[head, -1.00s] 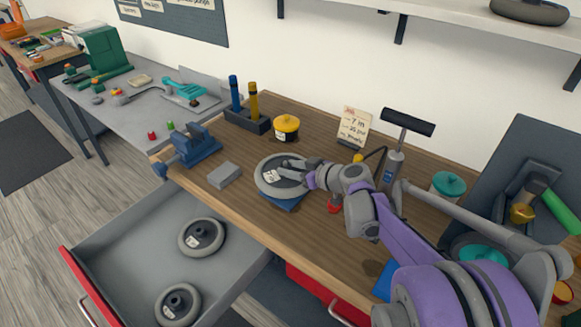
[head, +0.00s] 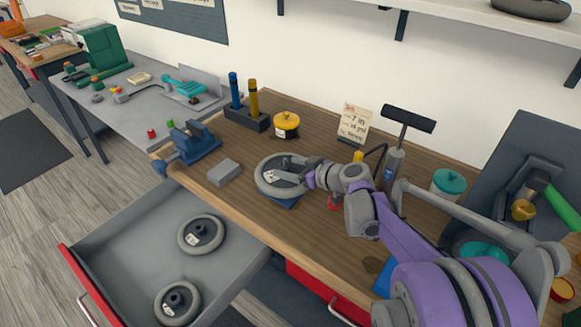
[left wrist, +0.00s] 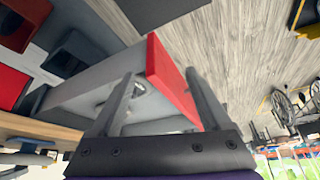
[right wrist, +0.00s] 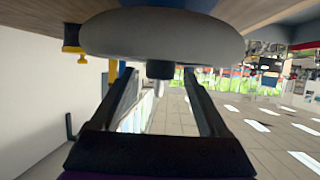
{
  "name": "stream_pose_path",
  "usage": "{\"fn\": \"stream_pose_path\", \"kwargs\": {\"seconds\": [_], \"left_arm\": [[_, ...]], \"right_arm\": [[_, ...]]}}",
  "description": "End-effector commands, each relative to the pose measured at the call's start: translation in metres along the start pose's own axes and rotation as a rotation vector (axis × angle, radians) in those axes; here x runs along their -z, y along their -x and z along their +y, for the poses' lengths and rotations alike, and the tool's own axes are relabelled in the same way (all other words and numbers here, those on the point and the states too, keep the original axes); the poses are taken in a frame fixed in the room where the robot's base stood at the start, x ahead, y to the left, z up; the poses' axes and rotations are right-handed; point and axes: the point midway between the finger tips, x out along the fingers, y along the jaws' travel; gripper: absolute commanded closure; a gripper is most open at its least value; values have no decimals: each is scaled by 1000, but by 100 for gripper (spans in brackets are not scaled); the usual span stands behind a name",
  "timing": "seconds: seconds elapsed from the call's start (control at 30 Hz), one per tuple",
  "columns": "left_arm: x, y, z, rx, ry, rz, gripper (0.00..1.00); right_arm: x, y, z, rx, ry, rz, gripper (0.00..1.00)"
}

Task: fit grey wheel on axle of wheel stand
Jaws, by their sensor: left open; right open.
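A grey wheel (head: 268,187) with a dark hub and a white label lies flat over the blue wheel stand (head: 287,203) near the bench's front edge. Only part of the stand's base shows. My right gripper (head: 291,171) is open at the wheel's right upper side. In the right wrist view the grey wheel (right wrist: 160,38) spans the top, and a short dark stub (right wrist: 160,69) shows between the open fingertips. I cannot tell whether it is hub or axle. My left gripper (left wrist: 157,75) is open and empty near the drawer, outside the head view.
The open drawer (head: 128,232) holds two more grey wheels (head: 201,235) (head: 178,304). A blue vise (head: 194,145), a grey block (head: 224,172), a yellow-lidded tin (head: 286,125) and a pump (head: 396,155) stand on the bench. Free bench lies in front of the card (head: 354,122).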

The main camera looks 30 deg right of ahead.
Motion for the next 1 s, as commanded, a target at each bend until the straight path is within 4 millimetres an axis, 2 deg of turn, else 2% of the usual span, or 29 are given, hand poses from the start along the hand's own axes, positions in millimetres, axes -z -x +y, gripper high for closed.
{"fn": "stream_pose_path", "kwargs": {"seconds": [0.17,0.27,0.5,0.7,0.83,1.0], "left_arm": [[0,0,0,0,0,0,19],[0,1,0,0,0,0,19],[2,3,0,0,0,1,19],[3,4,0,0,0,2,19],[4,4,0,0,0,2,19],[4,4,0,0,0,2,19]], "right_arm": [[0,4,0,-1,0,-1,21],[0,16,1,-3,0,-1,21],[0,64,1,-5,-1,-1,21],[0,96,1,-3,-1,0,21],[0,106,0,-1,-1,0,21],[0,108,0,0,0,0,21]]}}
